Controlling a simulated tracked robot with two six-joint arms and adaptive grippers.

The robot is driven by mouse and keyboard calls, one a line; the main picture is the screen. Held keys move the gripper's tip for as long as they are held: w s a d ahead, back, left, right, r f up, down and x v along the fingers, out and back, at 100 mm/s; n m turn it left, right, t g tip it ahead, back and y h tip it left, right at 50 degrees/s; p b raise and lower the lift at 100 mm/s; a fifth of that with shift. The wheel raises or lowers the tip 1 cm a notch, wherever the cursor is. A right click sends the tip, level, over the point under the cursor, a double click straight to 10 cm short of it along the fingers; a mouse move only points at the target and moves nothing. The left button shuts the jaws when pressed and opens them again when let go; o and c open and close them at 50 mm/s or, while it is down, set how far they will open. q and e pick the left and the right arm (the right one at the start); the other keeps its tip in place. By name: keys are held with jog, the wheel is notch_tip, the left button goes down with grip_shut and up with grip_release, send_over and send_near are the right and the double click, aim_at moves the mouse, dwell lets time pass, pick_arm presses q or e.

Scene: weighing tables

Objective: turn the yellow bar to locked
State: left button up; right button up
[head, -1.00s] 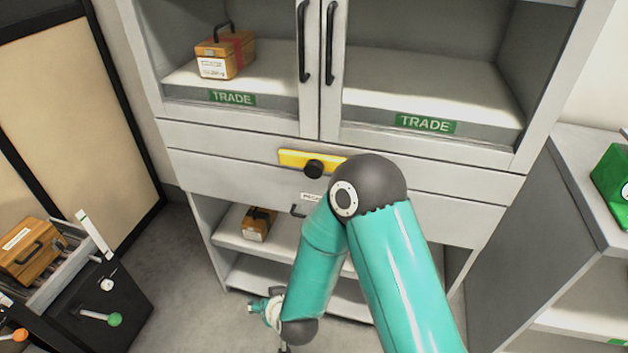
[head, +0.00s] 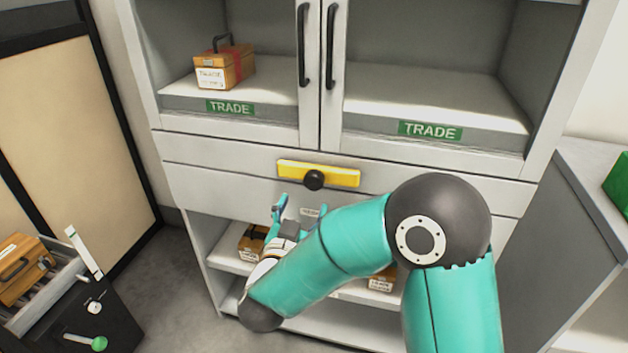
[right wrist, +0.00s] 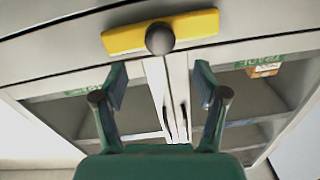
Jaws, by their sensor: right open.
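The yellow bar (head: 338,175) lies level across the grey cabinet front, below the two glazed-looking doors. A round black knob (head: 314,180) sits at its middle. In the right wrist view the yellow bar (right wrist: 195,27) and the knob (right wrist: 160,39) show at the top, beyond the fingers. My right gripper (head: 292,205) is open and empty, just below and left of the knob, apart from the bar. In the right wrist view its two green fingers (right wrist: 160,85) stand wide apart with nothing between them. My left gripper is not in view.
A wooden case (head: 225,66) with a red band stands on the upper left shelf; the upper right shelf (head: 425,95) is bare. More cases sit on the lower shelves, partly behind my right arm. A black unit with a green-knobbed lever (head: 98,344) stands at lower left.

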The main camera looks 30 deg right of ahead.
aim_at(313, 183)
jog(key=p+x, duration=0.1)
jog(key=x, duration=0.8)
jog(key=shift+w+d, duration=0.15)
jog(key=shift+w, duration=0.05)
jog(key=shift+c, duration=0.3)
grip_shut()
